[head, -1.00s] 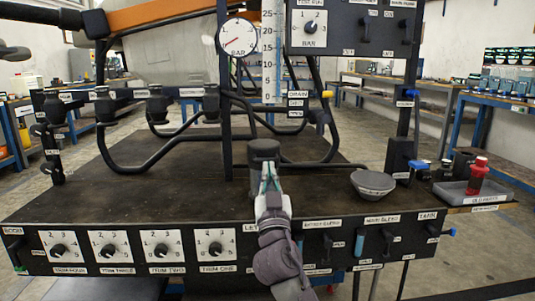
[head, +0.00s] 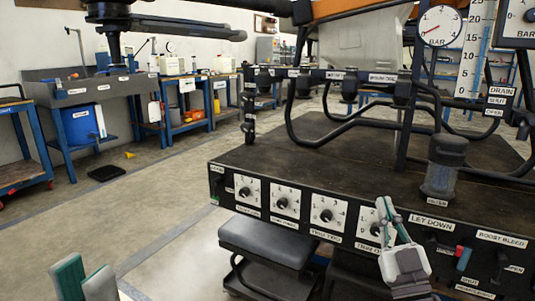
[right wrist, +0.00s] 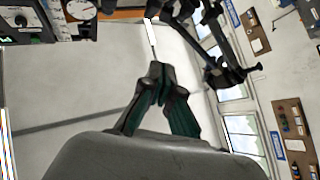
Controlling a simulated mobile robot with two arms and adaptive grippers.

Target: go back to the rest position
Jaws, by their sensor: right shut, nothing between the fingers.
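My right gripper (head: 385,205) is in the lower right of the head view, in front of the panel, partly covering the rightmost trim dial. Its fingertips are together with nothing between them; the right wrist view also shows the closed fingertips (right wrist: 158,78). My left gripper (head: 87,272) is at the bottom left of the head view, over bare floor. Its two fingers stand apart and hold nothing visible; the rest of it is cut off by the frame edge.
The dark test bench (head: 330,165) carries pipes, a pressure gauge (head: 440,26) and a dark cylinder (head: 443,165) near its front edge. A black padded stool (head: 268,240) stands below. A blue bin (head: 80,123) is under a left workbench. Floor (head: 165,190) at left is mostly clear.

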